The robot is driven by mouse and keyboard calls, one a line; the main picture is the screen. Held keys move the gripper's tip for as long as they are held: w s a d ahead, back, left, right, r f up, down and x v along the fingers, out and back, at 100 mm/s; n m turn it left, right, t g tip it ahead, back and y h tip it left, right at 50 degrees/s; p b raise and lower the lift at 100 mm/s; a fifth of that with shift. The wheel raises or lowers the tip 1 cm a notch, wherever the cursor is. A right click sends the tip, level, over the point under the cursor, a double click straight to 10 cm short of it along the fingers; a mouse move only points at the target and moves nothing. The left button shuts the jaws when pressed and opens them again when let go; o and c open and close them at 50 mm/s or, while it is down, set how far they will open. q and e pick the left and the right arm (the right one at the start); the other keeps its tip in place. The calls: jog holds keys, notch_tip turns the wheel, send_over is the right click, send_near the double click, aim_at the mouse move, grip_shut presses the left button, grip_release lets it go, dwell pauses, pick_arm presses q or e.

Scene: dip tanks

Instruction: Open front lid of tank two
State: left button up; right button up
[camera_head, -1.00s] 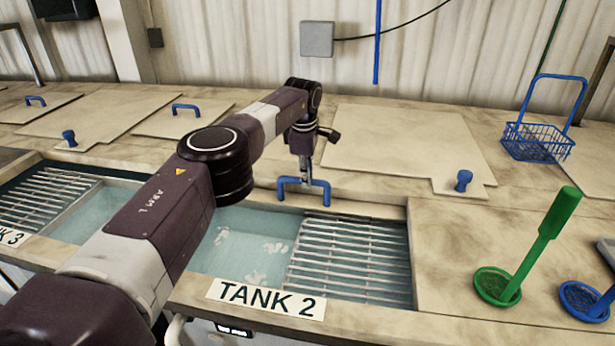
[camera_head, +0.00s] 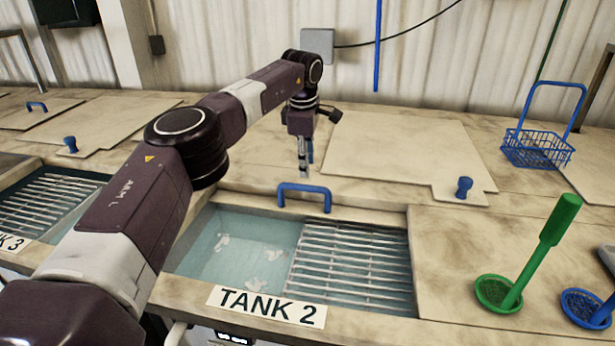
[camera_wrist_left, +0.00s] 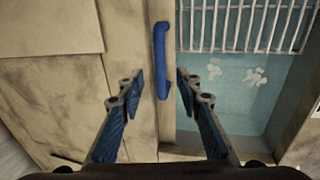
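Tank two, marked by the TANK 2 label (camera_head: 266,306), shows its front opening uncovered, with blue water (camera_head: 240,250) and a metal rack (camera_head: 350,265) visible. The blue handle (camera_head: 304,197) of the front lid is at the rear edge of this opening; the lid's own outline is hard to make out. My left gripper (camera_head: 304,168) hangs just behind and above the handle, apart from it. In the left wrist view my left gripper (camera_wrist_left: 158,85) is open, and the blue handle (camera_wrist_left: 162,60) shows in the gap beyond its fingers. My right gripper is out of view.
A flat panel with a blue knob (camera_head: 464,187) lies behind tank two. A blue wire basket (camera_head: 537,148) stands at the back right. A green ladle (camera_head: 535,260) and a blue strainer (camera_head: 588,306) are at the right. Tank three's open rack (camera_head: 45,200) is at the left.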

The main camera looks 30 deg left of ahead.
pick_arm(q)
jog(key=r, duration=0.4)
jog(key=shift+s+d, duration=0.15)
jog(key=shift+s, duration=0.2)
